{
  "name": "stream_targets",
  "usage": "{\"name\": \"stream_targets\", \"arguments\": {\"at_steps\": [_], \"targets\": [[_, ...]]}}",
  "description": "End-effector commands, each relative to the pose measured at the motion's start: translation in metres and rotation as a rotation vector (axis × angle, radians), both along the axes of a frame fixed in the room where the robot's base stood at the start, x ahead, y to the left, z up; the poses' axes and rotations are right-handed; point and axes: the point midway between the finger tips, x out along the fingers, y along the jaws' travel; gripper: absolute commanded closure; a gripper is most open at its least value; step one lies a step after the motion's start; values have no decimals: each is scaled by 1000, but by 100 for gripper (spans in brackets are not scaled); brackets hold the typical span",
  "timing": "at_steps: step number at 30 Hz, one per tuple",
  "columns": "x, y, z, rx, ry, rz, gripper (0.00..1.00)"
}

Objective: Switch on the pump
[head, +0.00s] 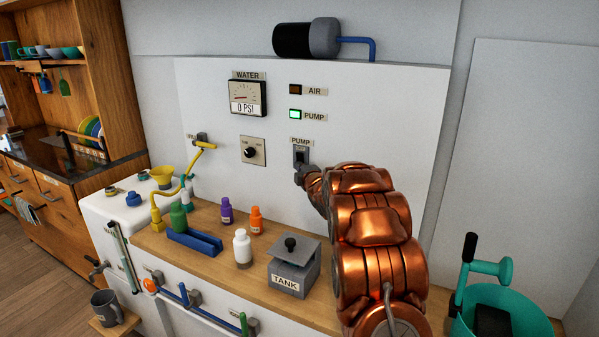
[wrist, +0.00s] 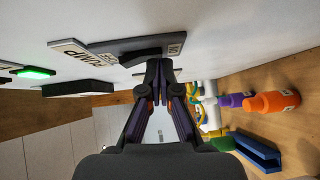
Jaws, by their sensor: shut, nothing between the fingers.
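The pump switch (head: 301,154) is a grey plate with a dark rocker on the white panel, under a PUMP label. In the wrist view its plate (wrist: 115,47) is seen side-on, with the label beside it. My gripper (head: 300,177) is shut and empty, its fingertips at the lower end of the switch. In the wrist view the closed fingertips (wrist: 158,72) are close to the plate; I cannot tell if they touch. The PUMP light (head: 295,114) glows green, and it also shows in the wrist view (wrist: 36,73). The AIR light (head: 295,89) is dark.
The water gauge (head: 247,96) reads 0 PSI, above a round knob (head: 251,151). Several bottles, including a white one (head: 242,248), and the TANK box (head: 294,270) stand on the wooden counter below. A teal bucket (head: 520,310) is at the right.

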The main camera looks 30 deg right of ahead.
Motion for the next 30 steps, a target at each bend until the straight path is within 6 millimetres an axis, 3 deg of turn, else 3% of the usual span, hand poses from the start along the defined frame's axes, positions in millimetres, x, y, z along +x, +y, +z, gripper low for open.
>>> {"name": "stream_targets", "arguments": {"at_steps": [10, 23, 30], "targets": [[-2, 5, -1, 0, -1, 1, 100], [-15, 36, -10, -2, -1, 2, 100], [-43, 43, -8, 0, 1, 1, 100]]}}
